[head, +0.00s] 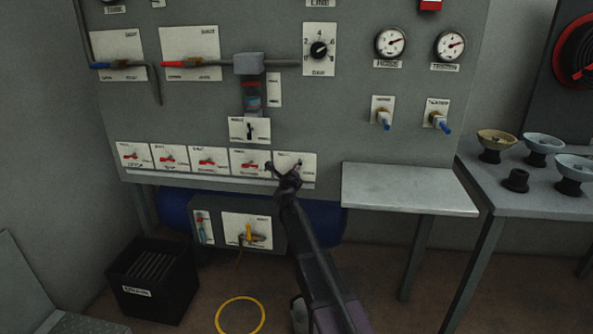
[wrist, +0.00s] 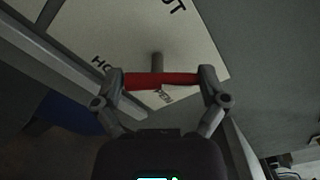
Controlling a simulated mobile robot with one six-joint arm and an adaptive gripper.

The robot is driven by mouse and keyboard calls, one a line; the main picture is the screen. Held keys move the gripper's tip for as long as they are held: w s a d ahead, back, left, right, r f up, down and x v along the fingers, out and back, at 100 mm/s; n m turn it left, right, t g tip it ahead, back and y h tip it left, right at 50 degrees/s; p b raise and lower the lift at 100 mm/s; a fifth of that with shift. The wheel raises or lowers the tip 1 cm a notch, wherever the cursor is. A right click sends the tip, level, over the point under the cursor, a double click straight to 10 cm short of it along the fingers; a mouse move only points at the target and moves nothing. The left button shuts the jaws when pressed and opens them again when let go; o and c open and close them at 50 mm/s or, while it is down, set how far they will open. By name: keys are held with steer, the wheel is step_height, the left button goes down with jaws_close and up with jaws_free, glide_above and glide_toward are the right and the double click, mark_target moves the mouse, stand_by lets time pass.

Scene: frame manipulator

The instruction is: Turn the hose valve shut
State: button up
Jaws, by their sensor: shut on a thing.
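The hose valve's red bar handle (wrist: 160,81) stands out on a short grey stem (wrist: 157,61) from a white plate (wrist: 110,25) in the wrist view. The plate's lettering is partly cut off; "HO" and "UT" can be read, with a further word partly hidden behind the handle. My gripper (wrist: 163,84) has one finger at each end of the handle and is shut on it. In the head view my gripper (head: 285,171) is at the rightmost plate (head: 308,164) of the panel's lower row, and it hides most of the handle.
Several similar red-handled valves, the closest a red handle (head: 250,164), line the row to the left. A grey shelf (head: 410,187) juts out to the right. Below are a yellow-handled valve (head: 249,234), a black bin (head: 150,275) and a yellow hoop (head: 240,316) on the floor.

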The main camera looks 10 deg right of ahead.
steer(key=n, duration=0.6)
steer(key=shift+n, duration=0.4)
steer(key=o, duration=0.8)
steer(key=shift+c, duration=0.2)
steer(key=shift+s+a, duration=0.1)
steer(key=v, duration=1.1)
steer(key=shift+s, duration=0.35)
steer(key=shift+a+n, duration=0.2)
steer(key=shift+n, duration=0.1)
